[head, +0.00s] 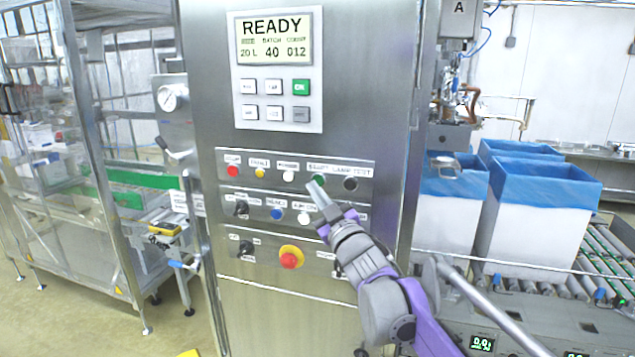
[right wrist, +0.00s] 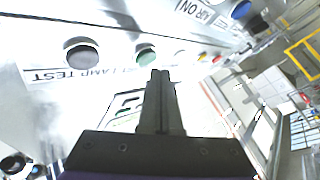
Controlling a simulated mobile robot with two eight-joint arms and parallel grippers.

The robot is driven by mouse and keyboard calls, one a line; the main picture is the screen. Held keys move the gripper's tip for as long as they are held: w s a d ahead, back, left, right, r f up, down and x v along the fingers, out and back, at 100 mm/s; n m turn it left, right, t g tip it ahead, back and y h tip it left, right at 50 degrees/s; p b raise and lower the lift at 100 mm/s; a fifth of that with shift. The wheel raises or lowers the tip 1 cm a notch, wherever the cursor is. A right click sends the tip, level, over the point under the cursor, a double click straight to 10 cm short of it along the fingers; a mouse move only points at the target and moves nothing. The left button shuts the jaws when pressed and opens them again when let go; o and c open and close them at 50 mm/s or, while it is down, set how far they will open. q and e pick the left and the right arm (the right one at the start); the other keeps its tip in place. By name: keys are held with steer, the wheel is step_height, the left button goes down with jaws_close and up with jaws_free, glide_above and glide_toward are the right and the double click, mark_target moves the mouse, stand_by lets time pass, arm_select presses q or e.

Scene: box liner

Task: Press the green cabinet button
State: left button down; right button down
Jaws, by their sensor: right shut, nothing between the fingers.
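The green button (head: 319,180) sits in the top row of the steel cabinet's (head: 300,342) control panel, between a white button and a dark one. In the right wrist view the green button (right wrist: 147,56) shows just beyond my fingertips. My right gripper (head: 312,186) is shut and empty, its tips right by the green button and partly in front of it in the head view. In the wrist view the shut fingers (right wrist: 161,74) point toward the button. I cannot tell whether they touch it. My left gripper is not in view.
A dark lamp-test button (head: 350,184) lies to the right of the green one. A red button (head: 233,171) and a yellow one are to the left. Below are selector knobs and a red emergency stop (head: 290,257). A display (head: 275,38) reads READY. Blue-lined boxes (head: 535,205) stand at right.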

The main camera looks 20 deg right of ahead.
steer(key=shift+w+d, duration=0.1)
steer(key=shift+w, duration=0.05)
steer(key=shift+w+d, duration=0.15)
steer(key=shift+w, duration=0.1)
